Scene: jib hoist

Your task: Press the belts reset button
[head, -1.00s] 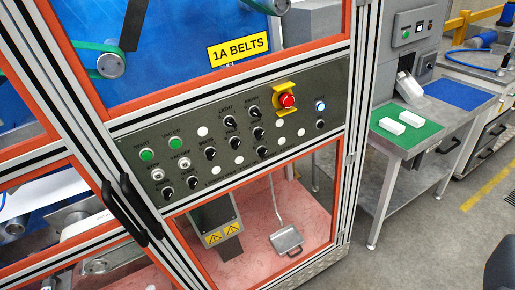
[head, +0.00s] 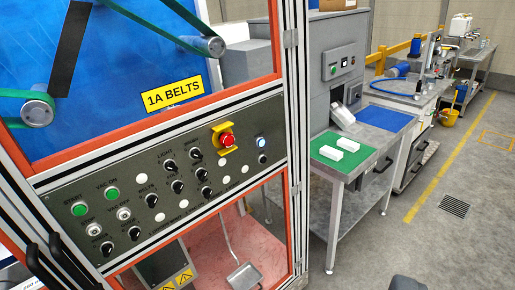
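The grey-green control panel (head: 100,178) runs across the cabinet under the yellow 1A BELTS sign (head: 172,95). It holds a green START button (head: 79,209), a green VAC ON button (head: 112,194), several black knobs and several pale round caps. A red mushroom button (head: 227,140) sits in a yellow guard at the panel's right part. A blue-white lit button (head: 261,142) is to its right, with a dark knob (head: 262,158) below. Small labels are too blurred for me to tell which one is the belts reset.
Black door handles (head: 42,262) stick out at lower left. To the right stands a bench with a green mat (head: 328,154) and white blocks, beside a grey machine (head: 342,65). A dark shape (head: 408,284) at the bottom edge is unclear. Floor at right is open.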

